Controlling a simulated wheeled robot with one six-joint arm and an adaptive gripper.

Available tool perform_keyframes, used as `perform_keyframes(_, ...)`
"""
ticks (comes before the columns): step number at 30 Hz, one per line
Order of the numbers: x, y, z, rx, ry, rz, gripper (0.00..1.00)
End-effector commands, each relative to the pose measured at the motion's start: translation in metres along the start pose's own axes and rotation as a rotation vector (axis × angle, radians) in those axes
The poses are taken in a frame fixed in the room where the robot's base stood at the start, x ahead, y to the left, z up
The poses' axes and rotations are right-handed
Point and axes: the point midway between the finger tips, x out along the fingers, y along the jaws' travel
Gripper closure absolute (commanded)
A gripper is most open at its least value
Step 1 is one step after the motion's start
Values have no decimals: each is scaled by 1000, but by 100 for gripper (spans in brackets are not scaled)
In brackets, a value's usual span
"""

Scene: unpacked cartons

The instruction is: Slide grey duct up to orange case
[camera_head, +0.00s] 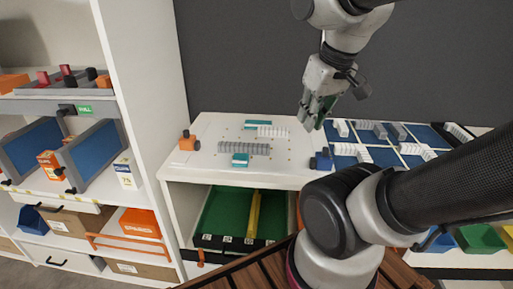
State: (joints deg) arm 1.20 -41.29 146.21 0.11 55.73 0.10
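The grey duct (245,149) is a ribbed grey strip lying across the middle of the white worktop. The orange case (187,143) is a small orange block with a dark knob on top, near the left end of the same worktop. The duct's left end is apart from the case, with a short stretch of bare white surface between them. My gripper (313,118) is raised above the worktop, to the right of and above the duct in the picture. Its fingers point down and look apart, with nothing visible held between them.
A teal block (240,160) touches or nearly touches the duct's near side. Another teal block (258,124) and a white ribbed strip (272,131) lie behind. A blue case (321,161) and blue compartments (372,155) are right. A shelf unit (147,80) stands left.

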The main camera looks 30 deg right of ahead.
Motion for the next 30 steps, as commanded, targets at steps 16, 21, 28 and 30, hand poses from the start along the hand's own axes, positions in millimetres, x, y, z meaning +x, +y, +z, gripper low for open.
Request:
perform_keyframes(16,110,53,-69,-284,-376,-60,100)
perform_keyframes(21,133,64,-101,-639,-364,-128,100)
perform_keyframes(28,130,66,-116,-948,-314,-160,100)
perform_keyframes(30,131,66,-115,-984,-311,-166,100)
